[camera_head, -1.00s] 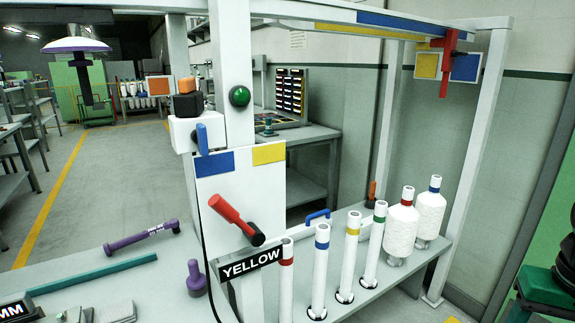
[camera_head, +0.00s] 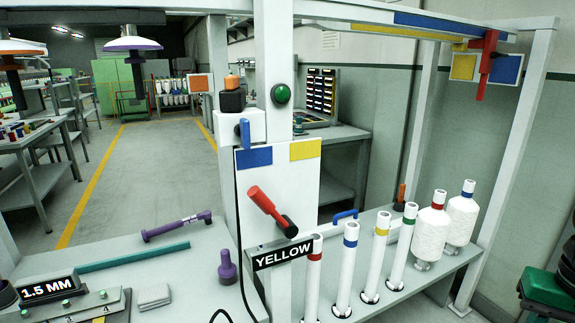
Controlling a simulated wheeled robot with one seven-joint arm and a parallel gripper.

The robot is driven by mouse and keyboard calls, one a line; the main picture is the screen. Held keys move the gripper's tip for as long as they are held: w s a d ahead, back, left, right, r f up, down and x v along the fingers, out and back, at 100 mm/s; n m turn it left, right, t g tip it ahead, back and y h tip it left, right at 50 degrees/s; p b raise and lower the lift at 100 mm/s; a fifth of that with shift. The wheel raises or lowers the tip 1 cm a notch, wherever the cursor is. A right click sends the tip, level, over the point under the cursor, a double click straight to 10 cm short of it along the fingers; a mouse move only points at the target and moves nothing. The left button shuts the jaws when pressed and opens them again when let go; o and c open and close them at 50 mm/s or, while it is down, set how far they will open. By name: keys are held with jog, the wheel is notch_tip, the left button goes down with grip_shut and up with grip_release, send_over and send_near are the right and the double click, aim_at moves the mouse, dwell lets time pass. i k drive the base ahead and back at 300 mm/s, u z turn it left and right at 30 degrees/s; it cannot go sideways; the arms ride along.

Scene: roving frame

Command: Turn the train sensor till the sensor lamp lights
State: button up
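No part in view is labelled as the train sensor. A white box (camera_head: 246,126) on the frame's upright post may be it; it carries a blue lever (camera_head: 245,133) on its front and a black block (camera_head: 232,101) with an orange cap (camera_head: 231,82) on top. I cannot tell whether the orange cap is the sensor lamp; it shows no clear glow. A green dome (camera_head: 281,94) sits on the post, to the right of the box. Below is a white panel with a blue plate (camera_head: 254,157), a yellow plate (camera_head: 305,149) and a red-handled lever (camera_head: 267,206). My gripper is not in view.
A YELLOW sign (camera_head: 283,254) hangs below the lever. White tubes with coloured bands (camera_head: 345,270) and two bobbins (camera_head: 430,232) stand at right.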

aim_at(232, 99)
jog(key=u, duration=0.8)
jog(key=i, duration=0.8)
jog(key=u, duration=0.05)
jog(key=k, duration=1.25)
jog(key=i, duration=0.4)
